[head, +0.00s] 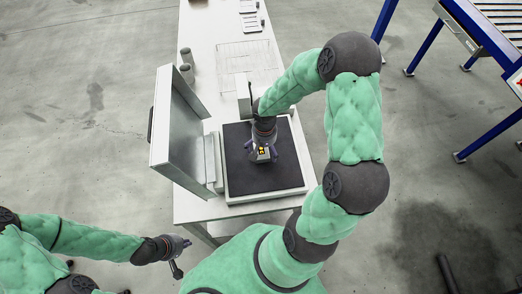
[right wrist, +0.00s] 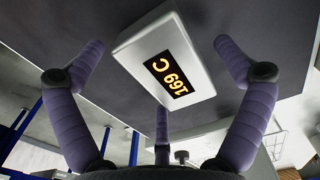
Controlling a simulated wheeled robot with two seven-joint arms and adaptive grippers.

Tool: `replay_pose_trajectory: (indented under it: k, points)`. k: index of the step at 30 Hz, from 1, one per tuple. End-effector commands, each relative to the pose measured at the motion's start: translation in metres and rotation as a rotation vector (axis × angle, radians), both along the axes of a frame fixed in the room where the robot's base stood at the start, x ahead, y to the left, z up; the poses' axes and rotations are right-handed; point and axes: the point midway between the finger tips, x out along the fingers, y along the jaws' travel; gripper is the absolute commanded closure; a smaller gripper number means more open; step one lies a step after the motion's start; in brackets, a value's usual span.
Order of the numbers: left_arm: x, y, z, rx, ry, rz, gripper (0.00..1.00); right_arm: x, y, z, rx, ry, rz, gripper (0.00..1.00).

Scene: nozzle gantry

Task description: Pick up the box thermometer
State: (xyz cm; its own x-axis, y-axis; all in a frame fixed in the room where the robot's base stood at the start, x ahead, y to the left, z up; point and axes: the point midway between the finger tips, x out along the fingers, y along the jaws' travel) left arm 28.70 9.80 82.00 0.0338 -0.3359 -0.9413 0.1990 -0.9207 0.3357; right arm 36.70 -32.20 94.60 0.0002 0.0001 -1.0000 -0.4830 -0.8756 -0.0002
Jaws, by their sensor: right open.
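The box thermometer is a small white box (right wrist: 165,58) with a dark display reading 169 C in orange. In the right wrist view it is ahead of the palm, between the spread purple fingers, against a dark surface. In the head view its display (head: 263,152) shows as yellow marks. My right gripper (head: 263,156) is open over the dark pad; its fingers also show in the right wrist view (right wrist: 165,80). I see gaps between the box and the side fingers; contact with the lower finger is unclear. My left gripper (head: 181,257) looks open and empty, off the table at lower left.
The dark pad (head: 245,180) lies in a white frame on the long white table (head: 200,30). A tall pale metal panel (head: 178,120) stands left of it. Grey cylinders (head: 187,72) stand behind. A blue-legged stand (head: 455,40) is at the far right.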

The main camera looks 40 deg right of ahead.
Motion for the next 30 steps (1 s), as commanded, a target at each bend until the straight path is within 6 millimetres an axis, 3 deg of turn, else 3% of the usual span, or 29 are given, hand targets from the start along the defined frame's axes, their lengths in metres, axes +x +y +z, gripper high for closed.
replay_pose_trajectory:
  k: [4, 5, 9, 12, 14, 15, 23, 30]
  points:
    - [0.0, 0.0, 0.0, 0.0, 0.0, 0.0, 1.0, 0.0, 0.0, 0.0, 0.0, 0.0, 0.0, 0.0]
    - [0.0, 0.0, 0.0, 0.0, 0.0, 0.0, 1.0, 0.0, 0.0, 0.0, 0.0, 0.0, 0.0, 0.06]
    - [0.0, 0.0, 0.0, 0.0, 0.0, 0.0, 1.0, 0.0, 0.0, 0.001, 0.0, 0.0, 0.0, 0.45]
    - [0.0, 0.0, 0.0, 0.0, 0.0, 0.0, 1.0, 0.0, 0.0, 0.0, 0.0, 0.0, 0.0, 0.69]
    - [0.0, 0.0, 0.0, 0.0, 0.0, 0.0, 1.0, 0.0, 0.0, 0.0, 0.0, 0.001, 0.0, 0.69]
    - [0.0, 0.0, 0.0, 0.0, 0.0, 0.0, 1.0, 0.0, 0.0, 0.001, 0.0, 0.0, 0.0, 0.76]
    - [0.0, 0.0, 0.001, 0.0, 0.0, 0.0, 1.0, 0.0, 0.0, 0.002, 0.0, 0.0, -0.001, 0.76]
    - [0.0, 0.0, 0.004, 0.0, 0.0, 0.0, 1.0, 0.001, -0.001, 0.023, -0.002, -0.004, -0.001, 0.76]
